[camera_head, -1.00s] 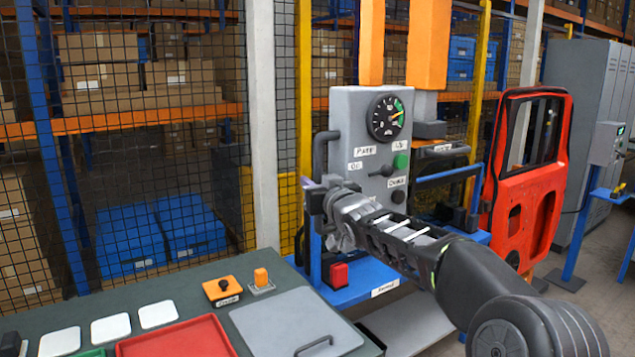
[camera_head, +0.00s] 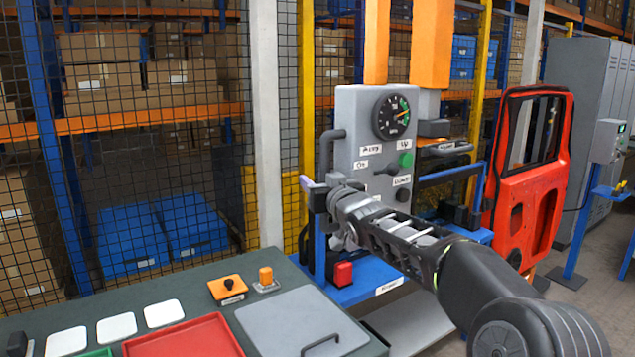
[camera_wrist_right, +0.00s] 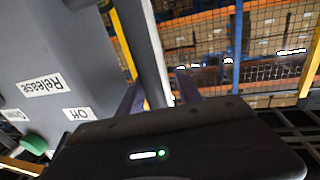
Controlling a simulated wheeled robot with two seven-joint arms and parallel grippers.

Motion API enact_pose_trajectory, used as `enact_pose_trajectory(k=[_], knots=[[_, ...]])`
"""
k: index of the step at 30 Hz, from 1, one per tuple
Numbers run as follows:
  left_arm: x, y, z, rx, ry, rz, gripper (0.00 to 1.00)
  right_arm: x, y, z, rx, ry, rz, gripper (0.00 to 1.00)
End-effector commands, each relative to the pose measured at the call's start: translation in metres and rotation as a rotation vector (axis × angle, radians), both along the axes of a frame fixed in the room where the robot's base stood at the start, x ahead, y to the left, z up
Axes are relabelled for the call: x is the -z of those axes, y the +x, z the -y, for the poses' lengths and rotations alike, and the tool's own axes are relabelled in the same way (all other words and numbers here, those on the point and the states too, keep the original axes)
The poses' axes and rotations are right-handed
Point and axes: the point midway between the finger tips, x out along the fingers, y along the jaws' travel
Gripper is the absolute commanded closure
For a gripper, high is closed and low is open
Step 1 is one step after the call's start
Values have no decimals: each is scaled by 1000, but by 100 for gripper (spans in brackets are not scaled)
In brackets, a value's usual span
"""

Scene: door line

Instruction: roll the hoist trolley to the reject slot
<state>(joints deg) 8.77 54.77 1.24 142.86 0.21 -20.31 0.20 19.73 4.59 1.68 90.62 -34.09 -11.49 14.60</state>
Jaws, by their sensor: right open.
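The hoist trolley's grey control box (camera_head: 352,108) stands in the middle of the head view below orange uprights. It carries a round gauge, labels, a green button and a dark handle (camera_head: 326,146) on its left side. My right gripper (camera_head: 308,184) is at the lower part of this handle. In the right wrist view the gripper's two fingers (camera_wrist_right: 158,95) are apart, with the grey handle bar (camera_wrist_right: 142,50) running between them; I cannot tell whether either finger touches it. My left gripper is out of view. I cannot make out which place is the reject slot.
A red car door (camera_head: 525,215) stands right of the box. A dark green bench (camera_head: 200,285) with a red tray (camera_head: 185,340) and a grey lid (camera_head: 300,320) fills the lower left. A wire mesh fence (camera_head: 150,130) closes off the shelves behind. Floor shows at the right.

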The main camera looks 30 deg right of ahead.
Motion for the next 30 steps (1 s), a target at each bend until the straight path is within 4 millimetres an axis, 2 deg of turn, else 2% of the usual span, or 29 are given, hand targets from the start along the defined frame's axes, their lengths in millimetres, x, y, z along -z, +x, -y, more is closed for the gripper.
enact_pose_trajectory(k=[8, 21, 30], knots=[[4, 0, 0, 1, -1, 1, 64, 1, -9, -1, 1, 0, 0, 59], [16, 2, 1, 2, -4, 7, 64, 0, -71, -16, 0, 0, 1, 59], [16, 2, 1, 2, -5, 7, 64, 1, -76, -17, 0, 0, 0, 59]])
